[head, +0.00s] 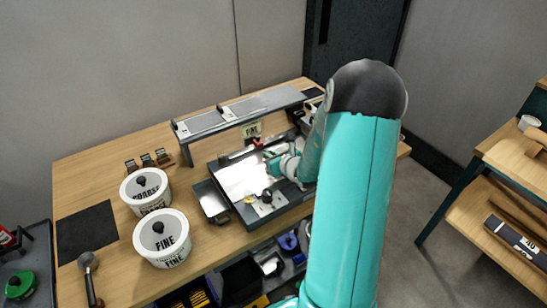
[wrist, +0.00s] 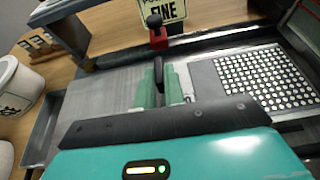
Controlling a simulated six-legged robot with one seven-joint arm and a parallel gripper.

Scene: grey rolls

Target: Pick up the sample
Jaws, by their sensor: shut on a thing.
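My gripper (wrist: 158,88) is in the middle of the wrist view, its green fingers shut on a thin dark piece (wrist: 158,70). The piece stands upright between the fingers; its lower part is hidden, and I cannot tell for sure that it is the sample. In the head view my gripper (head: 273,168) is over the grey tray (head: 222,169) on the wooden bench, partly hidden by my arm. A red block with a black knob (wrist: 158,38) is just beyond the fingers, in front of a sign (wrist: 166,12) ending in "NE".
Two white tubs, COARSE (head: 145,190) and FINE (head: 162,238), stand left of the tray. A raised grey shelf (head: 235,111) runs behind it. A perforated plate (wrist: 266,82) lies at right in the wrist view. A black mat (head: 86,232) lies at the bench's left.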

